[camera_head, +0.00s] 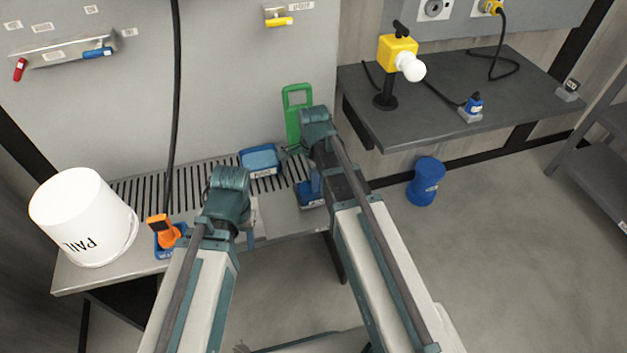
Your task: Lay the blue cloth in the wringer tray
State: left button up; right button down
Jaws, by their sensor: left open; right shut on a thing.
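A blue tray (262,173) with a pale label stands on the slotted bench top, and I take it for the wringer tray. The light blue cloth (260,158) shows at its top, flat; I cannot tell whether it rests on the tray's floor. My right gripper (287,151) reaches in from the right at the cloth's right end and is shut on it; the jaws are small and partly hidden by the wrist. My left gripper (247,222) is open and empty, low over the bench front, apart from the cloth; its fingers are mostly hidden by its wrist.
A white pail (82,215) and an orange-handled thing (163,229) in a blue holder stand on the left. A green handled thing (291,115) stands behind my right wrist. Another blue holder (309,194) lies beneath that arm. A black cable (175,100) hangs before the wall.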

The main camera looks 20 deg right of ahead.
dwell(0.7)
jog(key=shift+c, duration=0.6)
grip_release()
jog(key=shift+r+p, duration=3.45)
jog(key=shift+r, duration=0.05)
jog(key=shift+a, duration=0.1)
